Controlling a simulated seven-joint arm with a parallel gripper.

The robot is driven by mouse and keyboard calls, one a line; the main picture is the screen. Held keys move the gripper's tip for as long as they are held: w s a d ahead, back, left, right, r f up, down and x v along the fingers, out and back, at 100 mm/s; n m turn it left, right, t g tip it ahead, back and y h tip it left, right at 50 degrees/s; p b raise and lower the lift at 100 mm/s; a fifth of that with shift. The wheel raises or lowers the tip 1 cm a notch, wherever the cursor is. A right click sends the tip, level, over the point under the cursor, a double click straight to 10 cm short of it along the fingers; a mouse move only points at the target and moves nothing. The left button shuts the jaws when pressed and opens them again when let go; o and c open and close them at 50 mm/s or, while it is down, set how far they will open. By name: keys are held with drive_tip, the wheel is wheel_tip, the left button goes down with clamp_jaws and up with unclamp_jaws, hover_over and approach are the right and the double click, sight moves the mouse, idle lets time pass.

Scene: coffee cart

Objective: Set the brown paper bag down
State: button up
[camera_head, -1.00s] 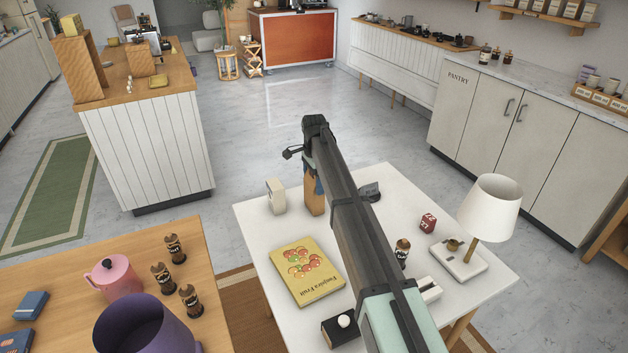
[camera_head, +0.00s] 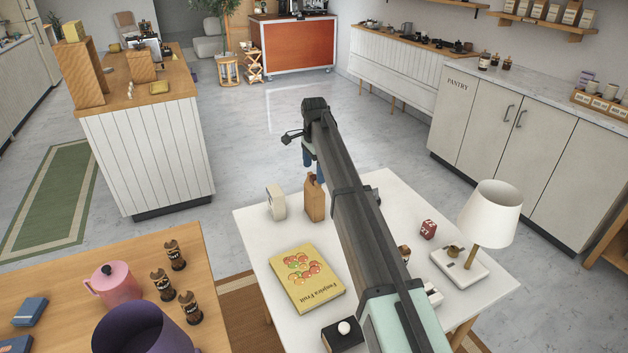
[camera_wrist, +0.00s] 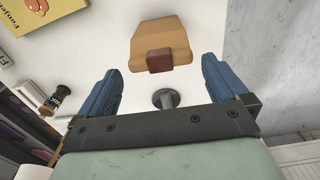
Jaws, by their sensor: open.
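The brown paper bag (camera_head: 314,202) stands upright on the white table (camera_head: 250,230), towards its far edge, beside a small white box. In the wrist view the bag (camera_wrist: 161,38) shows beyond the fingertips, with a dark red-brown patch at its top. My gripper (camera_wrist: 160,78) is open, its two blue fingers apart with nothing between them. In the head view my gripper (camera_head: 314,172) is just above and beside the bag, partly hidden by my arm. The bag appears clear of the fingers.
The white table also holds a white box (camera_head: 276,201), a yellow fruit book (camera_head: 306,279), a red die (camera_head: 428,229), a lamp (camera_head: 490,215) and a black box (camera_head: 343,337). A wooden table (camera_head: 60,275) with a pink pot (camera_head: 114,284) is at left.

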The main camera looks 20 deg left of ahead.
drive_tip(key=shift+r, duration=2.35)
